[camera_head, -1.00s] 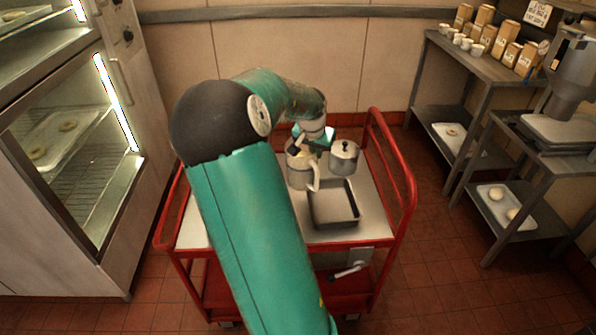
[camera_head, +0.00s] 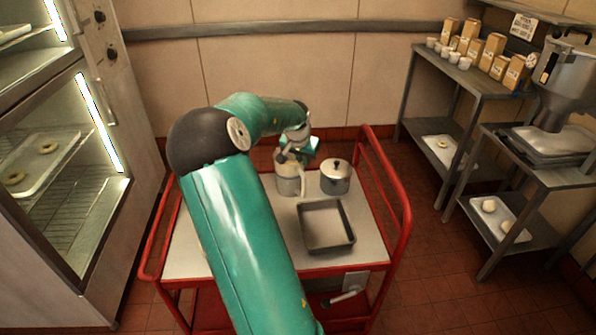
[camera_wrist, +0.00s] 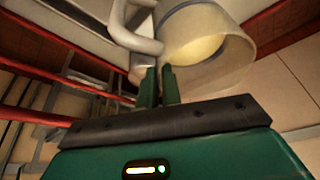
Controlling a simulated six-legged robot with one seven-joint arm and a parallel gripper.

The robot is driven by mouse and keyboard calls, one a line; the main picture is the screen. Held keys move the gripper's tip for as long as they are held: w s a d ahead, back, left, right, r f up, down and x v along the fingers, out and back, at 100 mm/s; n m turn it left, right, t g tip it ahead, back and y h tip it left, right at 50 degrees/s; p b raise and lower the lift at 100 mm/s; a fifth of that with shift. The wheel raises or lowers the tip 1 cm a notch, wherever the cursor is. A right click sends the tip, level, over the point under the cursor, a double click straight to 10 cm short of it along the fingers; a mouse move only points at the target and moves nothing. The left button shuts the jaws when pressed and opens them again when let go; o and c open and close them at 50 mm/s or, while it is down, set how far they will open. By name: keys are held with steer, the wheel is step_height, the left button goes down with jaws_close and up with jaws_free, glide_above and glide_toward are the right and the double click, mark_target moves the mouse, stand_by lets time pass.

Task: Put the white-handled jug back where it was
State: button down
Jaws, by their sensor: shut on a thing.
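The white-handled jug (camera_head: 288,180) is a pale, cream-grey vessel over the back part of the red cart's top, left of a lidded pot. Its white handle (camera_head: 302,182) faces the front right. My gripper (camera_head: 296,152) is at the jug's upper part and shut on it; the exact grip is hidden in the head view. In the wrist view my gripper's green fingers (camera_wrist: 158,85) are close together by the jug's rim (camera_wrist: 205,50) and curved white handle (camera_wrist: 138,38). I cannot tell whether the jug's base touches the cart top.
The lidded metal pot (camera_head: 335,178) stands close right of the jug. An empty grey square tin (camera_head: 348,240) lies in front of it. The red-railed cart (camera_head: 385,190) has bare top at left (camera_head: 190,245). An oven stands left; shelves with boxes stand right.

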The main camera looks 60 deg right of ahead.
steer(key=w+d+f, duration=0.5)
steer(key=d+f, duration=0.1)
steer(key=f, duration=0.4)
steer(key=shift+w+d+f, duration=0.15)
steer(key=shift+w+f, duration=0.05)
steer(key=shift+w, duration=0.1)
steer(key=c, duration=1.6)
jaws_free()
steer(key=shift+f, duration=0.15)
steer(key=v, duration=1.2)
